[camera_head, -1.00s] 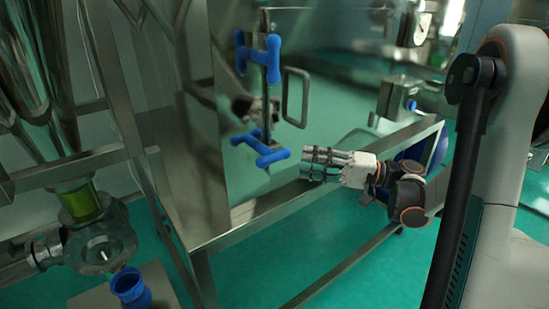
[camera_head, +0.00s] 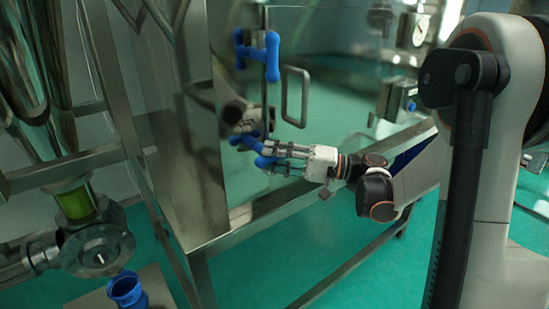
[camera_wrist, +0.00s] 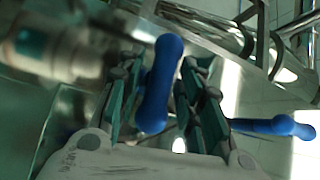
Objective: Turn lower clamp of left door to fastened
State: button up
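The lower clamp (camera_head: 244,141) of the steel door is a blue handle with rounded ends, low on the door's vertical rod. My gripper (camera_head: 275,150) is at this clamp, reaching in from the right and hiding part of it. In the wrist view, one blue arm of the clamp (camera_wrist: 160,85) lies between the two fingers of my gripper (camera_wrist: 165,68). The fingers stand apart, with small gaps seeming to remain on both sides of the blue arm. Another blue end (camera_wrist: 282,125) sticks out to the right.
The upper blue clamp (camera_head: 272,56) is above on the same rod. A metal door handle (camera_head: 296,97) stands just above my gripper. A steel frame rail (camera_head: 262,206) runs below. A blue-capped fitting (camera_head: 127,289) is at lower left.

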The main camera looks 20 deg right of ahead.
grip_shut()
jog(key=shift+f+b, duration=0.1)
jog(key=shift+b, duration=0.2)
jog(key=shift+m+b, duration=0.3)
jog(key=shift+t, duration=0.3)
jog(key=shift+r, duration=0.2)
jog(key=shift+o, duration=1.9)
grip_release()
jog(key=shift+f+y, duration=0.1)
jog(key=shift+y, duration=0.2)
jog(key=shift+d, duration=0.1)
